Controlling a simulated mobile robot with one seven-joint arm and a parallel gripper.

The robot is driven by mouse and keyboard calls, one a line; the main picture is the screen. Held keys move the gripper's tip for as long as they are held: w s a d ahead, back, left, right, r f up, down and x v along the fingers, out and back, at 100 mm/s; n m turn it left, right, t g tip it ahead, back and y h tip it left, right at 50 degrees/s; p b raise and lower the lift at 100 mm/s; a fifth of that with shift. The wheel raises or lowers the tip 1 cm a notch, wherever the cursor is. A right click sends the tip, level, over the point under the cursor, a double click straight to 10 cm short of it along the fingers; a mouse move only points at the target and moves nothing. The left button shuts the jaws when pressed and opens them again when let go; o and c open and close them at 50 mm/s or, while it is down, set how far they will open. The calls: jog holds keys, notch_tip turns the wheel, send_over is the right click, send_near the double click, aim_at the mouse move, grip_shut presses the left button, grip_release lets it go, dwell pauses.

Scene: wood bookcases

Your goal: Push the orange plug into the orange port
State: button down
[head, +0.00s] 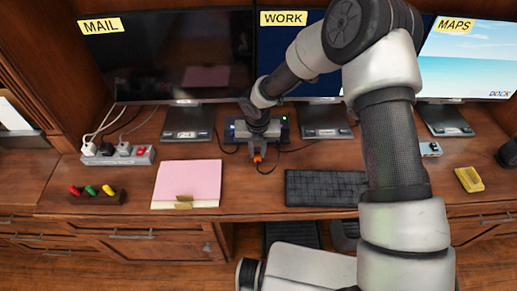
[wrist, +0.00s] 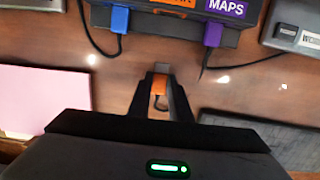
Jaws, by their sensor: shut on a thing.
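My gripper (wrist: 161,78) is shut on the orange plug (wrist: 160,86), which sits between the two fingers in the wrist view. In the head view my gripper (head: 258,152) is low over the desk, and the orange plug (head: 257,159) shows at its tip. A dark dock box (wrist: 235,38) lies beyond the fingertips, apart from the plug. Its orange label (wrist: 175,3) is cut off by the top edge of the wrist view. I cannot make out the orange port itself. In the head view my arm partly hides the dock (head: 240,130).
A blue plug (wrist: 119,18) and a purple plug (wrist: 212,33) sit at the dock's front, with cables trailing. A pink pad (head: 188,182) lies left, a black keyboard (head: 325,187) right. Monitor stands (head: 188,122) flank the dock. Bare desk lies between the plug and dock.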

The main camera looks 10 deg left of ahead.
jog(key=shift+r, duration=0.1)
jog(key=shift+w+a+p, duration=0.2)
jog(key=shift+w+p, duration=0.05)
jog(key=shift+w, duration=0.45)
jog(key=shift+w+a+p, duration=0.15)
jog(key=shift+w+p, duration=0.1)
jog(key=shift+w, duration=0.4)
jog(key=shift+w+a, duration=0.2)
jog(key=shift+w, duration=0.55)
jog(key=shift+w+a, duration=0.2)
jog(key=shift+w, duration=0.5)
jog(key=shift+w+a+b, duration=0.2)
jog(key=shift+w, duration=0.5)
jog(key=shift+w+a+b, duration=0.15)
jog(key=shift+w, duration=0.5)
jog(key=c, duration=1.5)
grip_release()
jog(key=shift+c, duration=0.2)
jog(key=shift+w+d, duration=0.1)
jog(key=shift+d, duration=0.05)
jog(key=s+r+p, duration=0.1)
jog(key=s+r, duration=0.2)
jog(key=r, duration=1.4)
